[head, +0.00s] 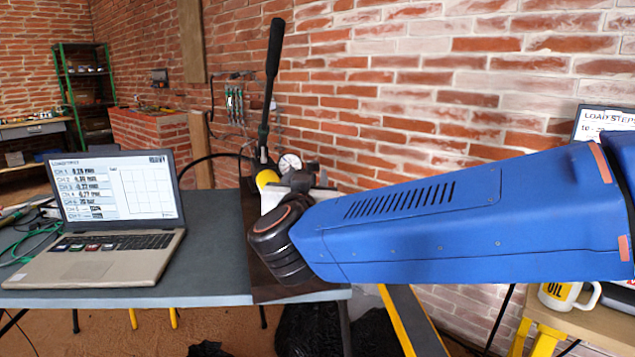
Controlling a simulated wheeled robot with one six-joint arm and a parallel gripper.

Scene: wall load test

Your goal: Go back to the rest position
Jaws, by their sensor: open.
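My blue arm reaches in from the right across the middle of the head view, and its dark joint is in front of the table. My gripper does not show in this view. A hand pump with a long black upright lever (272,75) and a round pressure gauge (290,163) stands at the table's right end, partly hidden behind my arm. A yellow part (267,178) shows at its base.
An open laptop (110,210) with readings on its screen stands on the grey table (215,235). A brick wall (440,90) rises close behind. At lower right are a mug marked OIL (562,296) and a yellow stand (548,335). Black bags (310,328) lie below the table.

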